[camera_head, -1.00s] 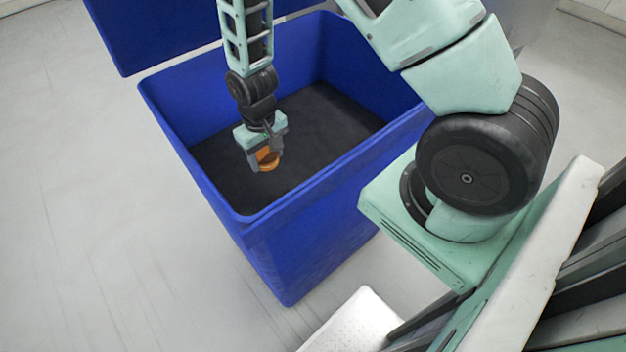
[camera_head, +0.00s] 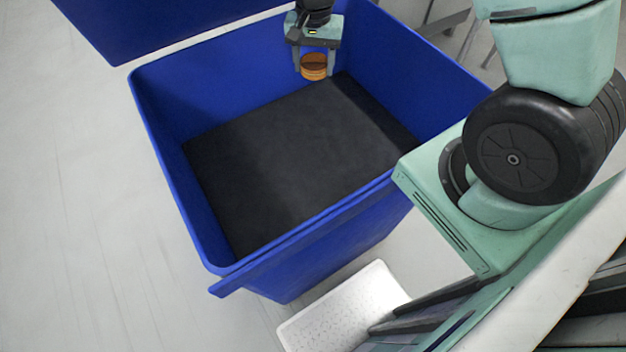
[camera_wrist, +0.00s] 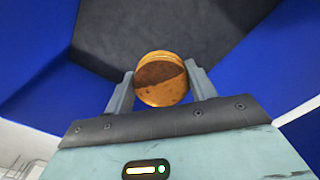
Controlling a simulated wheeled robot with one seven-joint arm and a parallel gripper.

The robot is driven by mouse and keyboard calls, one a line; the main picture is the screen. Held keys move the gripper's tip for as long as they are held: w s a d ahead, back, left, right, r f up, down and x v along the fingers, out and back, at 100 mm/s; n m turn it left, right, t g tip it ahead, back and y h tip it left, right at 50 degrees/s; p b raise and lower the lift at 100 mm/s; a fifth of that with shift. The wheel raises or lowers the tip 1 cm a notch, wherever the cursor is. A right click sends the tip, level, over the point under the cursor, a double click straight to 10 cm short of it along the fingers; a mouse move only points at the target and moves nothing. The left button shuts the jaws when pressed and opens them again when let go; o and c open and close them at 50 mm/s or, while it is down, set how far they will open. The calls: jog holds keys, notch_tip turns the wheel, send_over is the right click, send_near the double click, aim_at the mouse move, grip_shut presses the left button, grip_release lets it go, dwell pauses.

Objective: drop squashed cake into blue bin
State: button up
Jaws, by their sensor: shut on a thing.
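The squashed cake (camera_head: 314,67) is a round orange-brown piece with a darker patch on top. My gripper (camera_head: 314,70) is shut on it and points down, with a finger on each side of the cake. In the wrist view the cake (camera_wrist: 160,80) sits between the two grey fingertips (camera_wrist: 161,88). The blue bin (camera_head: 175,190) is a large open box with a black floor (camera_head: 290,150). In the head view the gripper and cake appear over the bin's opening, near its far wall. The visible bin floor is empty.
A blue lid or panel (camera_head: 150,25) stands beyond the bin at the upper left. A white perforated board (camera_head: 345,305) lies at the bin's near side. Pale floor (camera_head: 80,220) is clear on the left. Thin metal legs (camera_head: 475,40) show at the upper right.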

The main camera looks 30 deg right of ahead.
jog(key=shift+w+d+r, duration=0.1)
jog(key=shift+d+r, duration=0.05)
jog(key=shift+r, duration=0.55)
notch_tip(320, 180, down, 6)
jog(key=b, duration=0.4)
jog(key=shift+b, duration=0.35)
jog(key=o, duration=0.8)
jog(key=shift+r, duration=0.1)
notch_tip(320, 180, up, 17)
jog(key=b, duration=0.3)
jog(key=shift+r, duration=0.15)
